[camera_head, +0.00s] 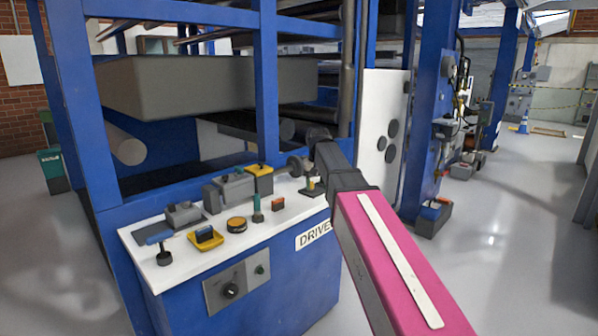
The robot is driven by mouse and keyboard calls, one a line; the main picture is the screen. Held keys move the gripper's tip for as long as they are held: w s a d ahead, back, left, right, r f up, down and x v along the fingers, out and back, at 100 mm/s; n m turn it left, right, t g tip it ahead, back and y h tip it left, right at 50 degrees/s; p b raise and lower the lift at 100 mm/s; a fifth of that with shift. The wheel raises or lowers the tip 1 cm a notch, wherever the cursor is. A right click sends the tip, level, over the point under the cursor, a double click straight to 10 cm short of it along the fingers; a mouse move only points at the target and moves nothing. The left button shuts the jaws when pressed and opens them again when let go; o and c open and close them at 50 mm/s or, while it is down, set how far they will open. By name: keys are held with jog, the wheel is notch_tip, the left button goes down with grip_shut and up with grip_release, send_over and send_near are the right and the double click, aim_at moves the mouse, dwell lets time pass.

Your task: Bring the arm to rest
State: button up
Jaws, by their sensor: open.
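My arm reaches in from the lower right as a pink link (398,262) with a white strip along its top. It runs on into a dark grey section (345,170) that ends in a dark round part (318,132) above the right end of a white console top (150,262). I cannot make out the fingers of my gripper, which seem hidden behind the arm or out of sight. I see nothing held.
A grey block (180,85) sits above. Open floor (500,250) lies to the right.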

jog(key=s+d+f, duration=0.4)
jog(key=s+f, duration=0.3)
jog(key=f, duration=0.3)
jog(key=s+d+f, duration=0.4)
jog(key=s+f, duration=0.3)
jog(key=f, duration=0.4)
jog(key=s+d+f, duration=0.4)
jog(key=s+f, duration=0.2)
jog(key=f, duration=0.5)
jog(key=shift+s+d, duration=0.2)
jog(key=shift+s, duration=0.2)
